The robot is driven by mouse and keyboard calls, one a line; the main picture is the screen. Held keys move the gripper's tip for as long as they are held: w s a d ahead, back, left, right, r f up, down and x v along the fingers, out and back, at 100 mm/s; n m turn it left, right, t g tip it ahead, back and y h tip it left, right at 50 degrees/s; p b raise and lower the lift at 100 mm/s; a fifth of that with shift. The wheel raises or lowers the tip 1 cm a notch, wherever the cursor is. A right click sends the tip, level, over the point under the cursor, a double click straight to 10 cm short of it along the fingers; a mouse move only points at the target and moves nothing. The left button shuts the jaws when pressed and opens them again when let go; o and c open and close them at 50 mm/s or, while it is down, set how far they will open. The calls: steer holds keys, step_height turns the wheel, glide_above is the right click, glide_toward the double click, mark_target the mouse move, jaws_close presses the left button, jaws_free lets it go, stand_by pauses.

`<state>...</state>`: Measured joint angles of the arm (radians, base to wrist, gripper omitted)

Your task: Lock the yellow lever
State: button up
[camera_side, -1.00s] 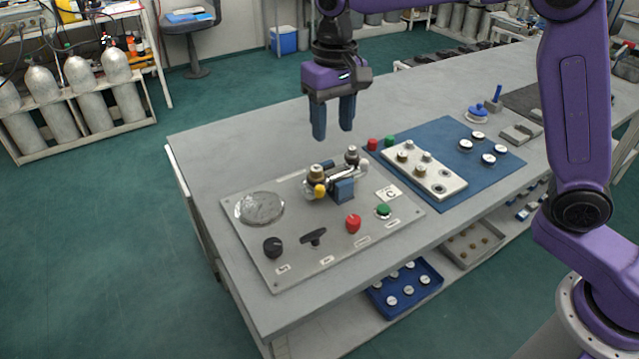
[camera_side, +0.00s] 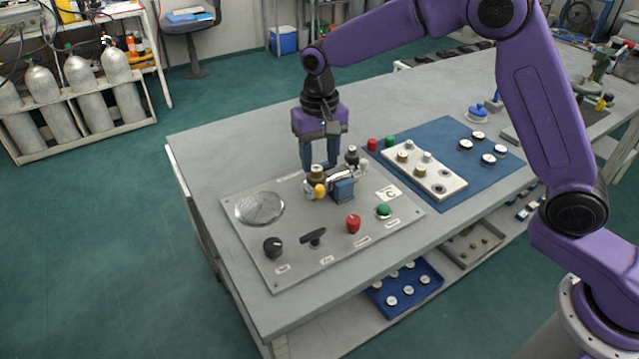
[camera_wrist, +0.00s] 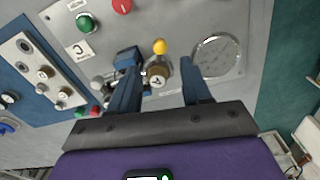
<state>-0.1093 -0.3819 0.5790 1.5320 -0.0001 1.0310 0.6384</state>
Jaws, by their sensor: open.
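The yellow lever tip (camera_side: 320,191) is a small rounded knob at the front of a brass-topped valve (camera_side: 317,174) on the grey panel (camera_side: 270,240). In the wrist view the yellow tip (camera_wrist: 160,46) lies just beyond the valve (camera_wrist: 157,77). My gripper (camera_side: 319,166) is open and points down over the valve's back side. In the wrist view my gripper's fingers (camera_wrist: 158,62) stand apart on either side of the valve, with nothing clearly held. Whether a finger touches the valve is unclear. Most of the lever's arm is hidden.
A blue block (camera_side: 343,191) and a silver pipe fitting stand right of the valve. A round gauge (camera_side: 260,208), black knob (camera_side: 272,247), black T-handle (camera_side: 313,237), red knob (camera_side: 353,223) and green button (camera_side: 383,209) share the panel. A blue mat (camera_side: 440,135) lies right.

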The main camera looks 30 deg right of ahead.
mark_target(320, 187)
step_height(320, 187, down, 8)
steer(key=shift+r, duration=0.25)
jaws_close()
